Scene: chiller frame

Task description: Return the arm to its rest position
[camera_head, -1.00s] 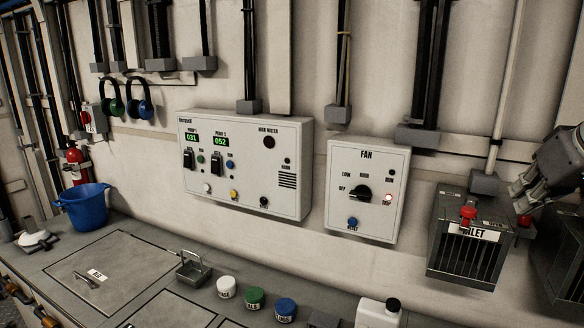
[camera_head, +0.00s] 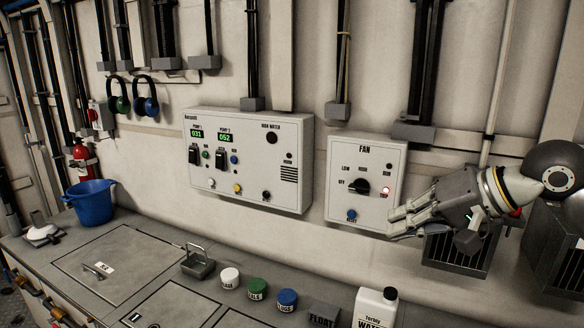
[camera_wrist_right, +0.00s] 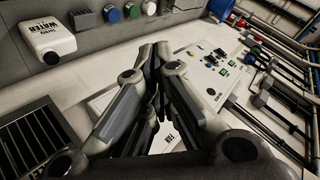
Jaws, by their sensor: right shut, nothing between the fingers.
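My right gripper (camera_head: 398,222) is at the right of the head view, fingers pointing left. It is shut and empty, in front of the lower right of the FAN box (camera_head: 347,218) and the inlet box (camera_head: 470,256). In the right wrist view its fingers (camera_wrist_right: 158,50) come together with nothing between them; the FAN box (camera_wrist_right: 168,139) is partly hidden behind them. I cannot tell whether the gripper touches anything. My left gripper is not in view.
A control panel (camera_head: 248,160) is on the wall left of the FAN box. A second grated box (camera_head: 556,245) is at far right.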

